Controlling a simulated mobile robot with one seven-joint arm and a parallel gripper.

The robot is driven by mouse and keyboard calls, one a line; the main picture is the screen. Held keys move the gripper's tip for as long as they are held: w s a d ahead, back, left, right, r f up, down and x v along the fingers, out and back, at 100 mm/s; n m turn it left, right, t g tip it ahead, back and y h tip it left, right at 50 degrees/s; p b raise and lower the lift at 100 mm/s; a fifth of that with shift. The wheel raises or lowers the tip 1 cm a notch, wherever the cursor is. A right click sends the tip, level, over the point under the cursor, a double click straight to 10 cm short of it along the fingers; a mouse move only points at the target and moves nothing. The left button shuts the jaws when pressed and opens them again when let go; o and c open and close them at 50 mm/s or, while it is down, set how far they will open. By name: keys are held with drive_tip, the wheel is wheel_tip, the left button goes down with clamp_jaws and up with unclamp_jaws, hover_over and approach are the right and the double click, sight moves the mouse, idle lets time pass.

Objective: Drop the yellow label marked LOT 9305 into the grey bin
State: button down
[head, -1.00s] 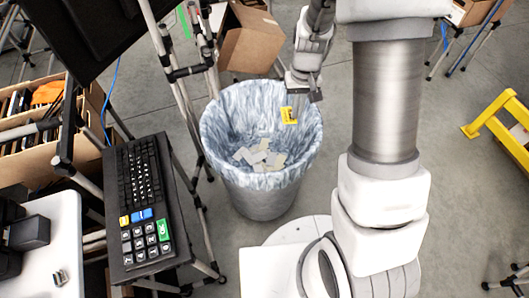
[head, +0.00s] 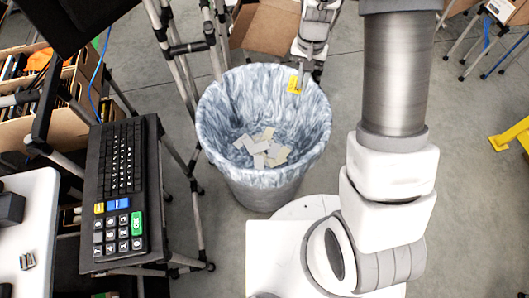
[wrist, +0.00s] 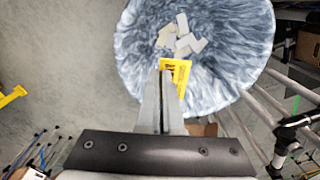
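The yellow label (head: 294,84) hangs from my gripper (head: 301,70) in the head view, in front of the far right part of the bin's rim. The label (wrist: 178,72) also shows in the wrist view, at the tips of my gripper's shut fingers (wrist: 166,85). It has dark print, too small to read. The grey bin (head: 262,192) has a marbled grey-white liner and stands upright on the floor. Several pale scraps (head: 263,148) lie at its bottom. In the wrist view, the label overlaps the bin's liner (wrist: 225,75) near the rim.
A black stand with a keyboard (head: 122,158) and a keypad is left of the bin. Metal poles (head: 190,130) stand close beside the bin. An open cardboard box (head: 265,28) lies behind it.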

drive_tip(key=w+a+f+m+b, duration=0.2)
drive_tip(key=a+f+m+b, duration=0.1)
drive_tip(key=f+b, duration=0.2)
drive_tip(key=w+a+f+m+b, duration=0.2)
drive_tip(key=f+b, duration=0.4)
drive_tip(key=f, duration=0.4)
drive_tip(key=w+a+f+m+b, duration=0.2)
drive_tip(key=a+f+m+b, duration=0.2)
drive_tip(key=f+b, duration=0.2)
drive_tip(key=shift+w+f+m, duration=0.4)
drive_tip(key=shift+f, duration=0.25)
drive_tip(key=c, duration=1.5)
unclamp_jaws()
drive_tip(key=shift+c, duration=0.2)
drive_tip(key=o, duration=0.5)
drive_tip(key=shift+o, duration=0.2)
drive_tip(key=shift+r, duration=0.1)
wheel_tip(320, 180, up, 17)
drive_tip(key=p, duration=0.3)
drive_tip(key=shift+s+d+r, duration=0.15)
drive_tip(key=shift+s, duration=0.1)
